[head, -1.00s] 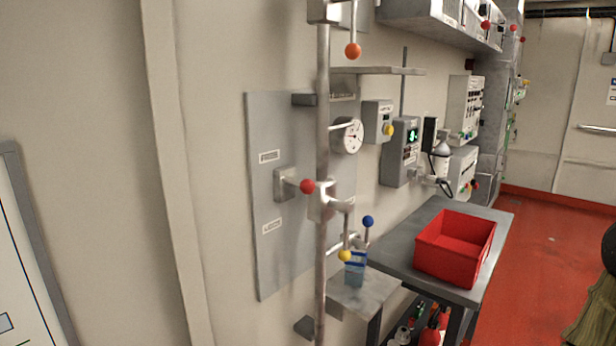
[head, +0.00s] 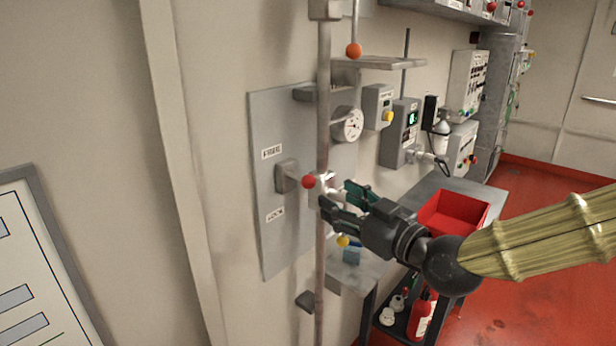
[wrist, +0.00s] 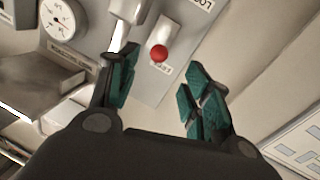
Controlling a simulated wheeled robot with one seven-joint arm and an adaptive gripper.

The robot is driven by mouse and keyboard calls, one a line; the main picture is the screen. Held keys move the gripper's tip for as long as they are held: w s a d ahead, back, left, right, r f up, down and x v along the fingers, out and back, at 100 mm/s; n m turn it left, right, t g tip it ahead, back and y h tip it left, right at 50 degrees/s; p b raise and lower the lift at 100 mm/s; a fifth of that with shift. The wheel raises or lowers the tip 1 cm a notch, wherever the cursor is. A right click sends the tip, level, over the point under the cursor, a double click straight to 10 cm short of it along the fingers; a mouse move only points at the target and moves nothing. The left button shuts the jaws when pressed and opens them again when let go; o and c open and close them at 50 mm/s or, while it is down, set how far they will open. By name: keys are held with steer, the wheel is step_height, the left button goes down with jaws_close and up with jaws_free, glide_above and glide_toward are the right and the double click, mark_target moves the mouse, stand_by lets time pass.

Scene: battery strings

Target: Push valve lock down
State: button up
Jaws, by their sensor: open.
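A lever with a red ball knob (head: 309,181) sticks out from a grey block (head: 286,176) on the grey wall panel (head: 280,120), with a small label above and another below. My gripper (head: 335,194) is open and empty, just right of the red knob. In the wrist view the red knob (wrist: 160,54) shows beyond the gap between my open fingers (wrist: 160,72), apart from both. The gripper hides part of the valve fittings on the vertical pipe (head: 323,130).
The pipe stands close in front of the panel. A pressure gauge (head: 348,124), an orange knob (head: 354,50) and a yellow knob (head: 342,240) are nearby. A grey shelf (head: 385,63) juts out above. A red bin (head: 462,212) sits on the bench behind my arm.

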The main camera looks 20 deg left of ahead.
mark_target(313, 186)
steer(key=p+x, duration=0.4)
steer(key=x, duration=0.7)
steer(key=shift+r, duration=0.1)
steer(key=shift+c, duration=0.2)
jaws_close()
